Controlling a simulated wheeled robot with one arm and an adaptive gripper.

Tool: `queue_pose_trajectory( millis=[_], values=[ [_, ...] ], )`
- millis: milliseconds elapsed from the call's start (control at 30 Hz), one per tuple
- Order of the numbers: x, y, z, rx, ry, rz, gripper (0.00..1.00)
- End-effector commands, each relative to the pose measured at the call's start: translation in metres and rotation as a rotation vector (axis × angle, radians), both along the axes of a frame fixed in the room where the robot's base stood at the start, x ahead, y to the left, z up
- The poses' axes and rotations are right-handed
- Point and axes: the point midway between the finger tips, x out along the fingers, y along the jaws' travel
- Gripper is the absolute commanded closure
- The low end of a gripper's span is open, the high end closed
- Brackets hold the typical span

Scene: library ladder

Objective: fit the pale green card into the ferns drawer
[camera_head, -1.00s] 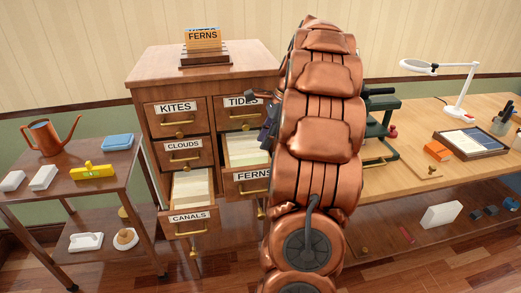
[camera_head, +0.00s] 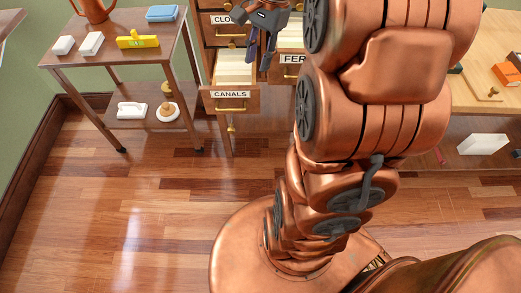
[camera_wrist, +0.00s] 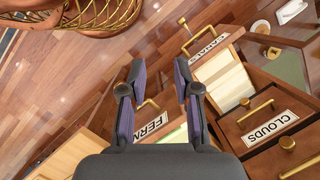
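The ferns drawer (camera_head: 293,58) is pulled out, partly hidden behind my arm in the head view. Its label (camera_wrist: 153,125) and brass handle (camera_wrist: 146,105) show between my fingers in the wrist view. A pale green patch (camera_wrist: 176,135) shows at this drawer beside the right finger. It may be the pale green card, but most of it is hidden. My gripper (camera_head: 259,62) points down in front of the cabinet, between the canals and ferns drawers. In the wrist view my gripper (camera_wrist: 158,66) has its fingers apart, with nothing seen held between the tips.
The canals drawer (camera_head: 231,96) is open with pale cards inside. The clouds drawer (camera_wrist: 262,120) is beside it. A side table (camera_head: 112,50) at left holds white blocks, a yellow level and a blue box. A workbench (camera_head: 480,98) is at right. Left floor is clear.

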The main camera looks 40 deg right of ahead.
Motion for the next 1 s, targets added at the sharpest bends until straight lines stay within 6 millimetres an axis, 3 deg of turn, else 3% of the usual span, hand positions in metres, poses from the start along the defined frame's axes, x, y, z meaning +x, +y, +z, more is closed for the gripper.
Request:
queue_pose_trajectory(
  millis=[33,200,400,600,700,1000],
  values=[
    [-0.011,0.022,-0.002,-0.012,-0.003,0.096,0.69],
    [-0.051,0.074,-0.014,-0.053,-0.015,0.416,0.69],
    [-0.108,0.116,-0.034,-0.089,-0.028,0.797,0.69],
    [-0.161,0.135,-0.055,-0.111,-0.034,1.125,0.69],
    [-0.176,0.137,-0.063,-0.115,-0.036,1.228,0.69],
    [-0.187,0.138,-0.068,-0.120,-0.037,1.308,0.69]
  ],
)
